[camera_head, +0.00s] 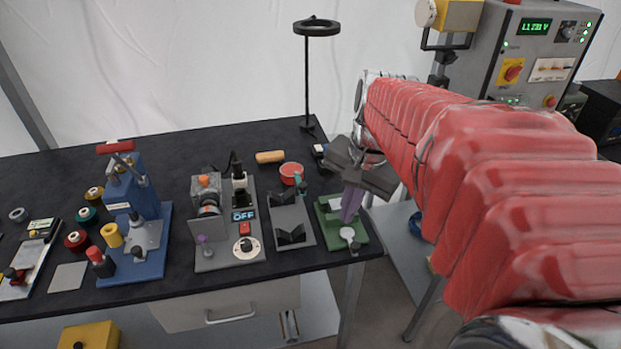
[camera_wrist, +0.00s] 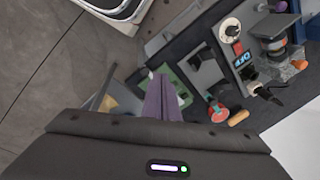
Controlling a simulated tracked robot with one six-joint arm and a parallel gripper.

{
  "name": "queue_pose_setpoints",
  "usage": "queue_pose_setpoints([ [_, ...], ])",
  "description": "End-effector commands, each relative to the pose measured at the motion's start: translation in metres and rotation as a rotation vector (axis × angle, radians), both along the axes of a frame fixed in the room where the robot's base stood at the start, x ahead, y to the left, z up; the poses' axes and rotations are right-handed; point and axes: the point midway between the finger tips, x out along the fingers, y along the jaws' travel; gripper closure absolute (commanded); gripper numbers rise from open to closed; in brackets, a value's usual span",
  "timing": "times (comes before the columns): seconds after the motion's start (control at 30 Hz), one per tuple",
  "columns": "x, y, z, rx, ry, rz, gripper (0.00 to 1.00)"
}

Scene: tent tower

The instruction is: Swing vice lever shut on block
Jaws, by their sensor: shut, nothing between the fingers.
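A small green-based fixture (camera_head: 333,229), which looks like the vice, stands at the right front corner of the dark bench. A pale round knob or disc (camera_head: 347,233) shows at its front. In the wrist view the green base (camera_wrist: 184,92) lies just beyond my fingers. My gripper (camera_head: 349,208) has purple fingers that are pressed together and point down over this fixture; they also show in the wrist view (camera_wrist: 160,95). The fingers hold nothing. They hide part of the fixture, so I cannot make out its lever or a block, nor whether the fingertips touch it.
A grey V-block stand (camera_head: 290,222) is directly left of the green fixture, with a red bowl (camera_head: 291,173) behind it. A grey panel with an OFF display (camera_head: 243,215) and a blue press (camera_head: 138,205) stand further left. A ring lamp (camera_head: 317,28) rises behind.

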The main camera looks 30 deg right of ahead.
Motion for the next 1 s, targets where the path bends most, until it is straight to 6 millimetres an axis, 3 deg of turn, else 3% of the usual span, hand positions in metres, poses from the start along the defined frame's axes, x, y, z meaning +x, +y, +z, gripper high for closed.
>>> queue_pose_setpoints([
  [0.03, 0.000, -0.017, -0.003, 0.029, 0.022, -0.085, 1.00],
  [0.3, -0.010, -0.091, -0.017, 0.186, 0.127, -0.508, 1.00],
  [0.43, -0.018, -0.117, -0.024, 0.243, 0.164, -0.657, 1.00],
  [0.6, -0.022, -0.132, -0.027, 0.275, 0.184, -0.741, 1.00],
  [1.0, -0.022, -0.131, -0.029, 0.277, 0.184, -0.742, 1.00],
])
